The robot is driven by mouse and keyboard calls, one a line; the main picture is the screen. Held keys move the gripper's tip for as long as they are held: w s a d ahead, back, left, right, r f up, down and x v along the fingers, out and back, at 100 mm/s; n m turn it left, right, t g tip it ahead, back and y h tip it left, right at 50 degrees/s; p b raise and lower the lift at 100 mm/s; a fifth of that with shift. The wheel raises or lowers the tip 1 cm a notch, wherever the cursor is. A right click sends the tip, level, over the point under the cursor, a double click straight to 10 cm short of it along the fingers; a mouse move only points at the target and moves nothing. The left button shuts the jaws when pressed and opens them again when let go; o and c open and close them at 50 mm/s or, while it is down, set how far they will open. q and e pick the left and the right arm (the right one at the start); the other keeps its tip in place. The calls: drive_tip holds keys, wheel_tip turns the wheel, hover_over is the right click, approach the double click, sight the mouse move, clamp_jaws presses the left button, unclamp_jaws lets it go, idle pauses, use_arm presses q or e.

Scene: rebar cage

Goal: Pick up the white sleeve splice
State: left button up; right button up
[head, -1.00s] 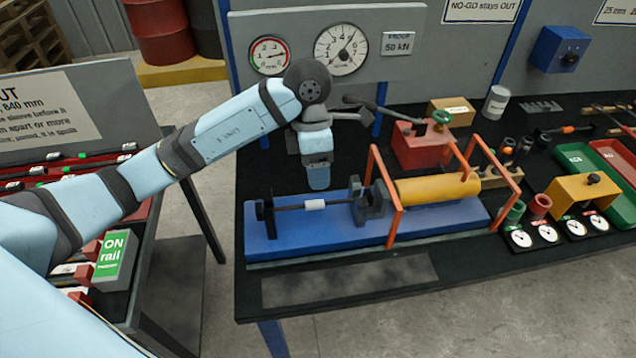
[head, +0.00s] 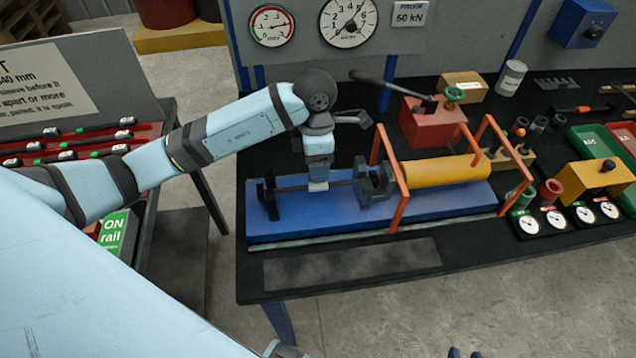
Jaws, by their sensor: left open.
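The white sleeve splice (head: 318,187) sits on a dark bar held between a black bracket and a grey clamp block on the blue test bed (head: 330,223). Only its lower part shows; my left gripper hides the rest. My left gripper (head: 318,181) comes down from above and is open, with its tips at the sleeve. Whether the fingers touch the sleeve cannot be seen. Small dark parts at the bottom edge may be my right gripper (head: 465,353); they are too cut off to tell its state.
A yellow cylinder (head: 440,171) lies behind orange guard frames (head: 398,205) to the right. A red pump (head: 428,125) with a lever stands behind. Gauges (head: 528,223), cups and trays fill the right side. The dark table front (head: 350,264) is clear.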

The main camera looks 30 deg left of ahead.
sight(318, 186)
use_arm(q)
drive_tip(key=f, duration=0.1)
drive_tip(key=s+f, duration=0.1)
drive_tip(key=f+p, duration=0.1)
drive_tip(key=f, duration=0.1)
drive_tip(key=shift+s, duration=0.4)
drive_tip(key=shift+d+f, duration=0.1)
drive_tip(key=shift+f, duration=0.25)
drive_tip(key=shift+c, duration=0.5)
drive_tip(key=shift+w, duration=0.1)
clamp_jaws()
